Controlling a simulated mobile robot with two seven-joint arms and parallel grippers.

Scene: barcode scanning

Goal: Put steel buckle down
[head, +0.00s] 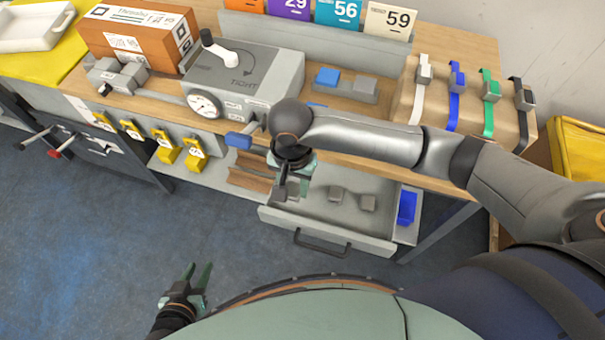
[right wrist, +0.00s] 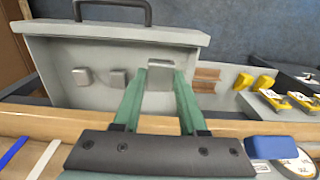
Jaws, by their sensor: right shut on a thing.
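My right gripper (head: 293,187) points down over the left part of the open grey drawer (head: 330,235). In the right wrist view its green fingers (right wrist: 160,80) are shut on a steel buckle (right wrist: 159,76), a small grey block. I cannot tell whether that buckle touches the drawer floor. Two more steel buckles (head: 337,193) (head: 367,203) lie in the drawer to the right of my gripper, and they show in the right wrist view (right wrist: 82,76) (right wrist: 118,77). My left gripper (head: 199,272) is open and empty, low over the floor and away from the bench.
A grey tightening device with a gauge (head: 240,80) stands on the bench behind.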

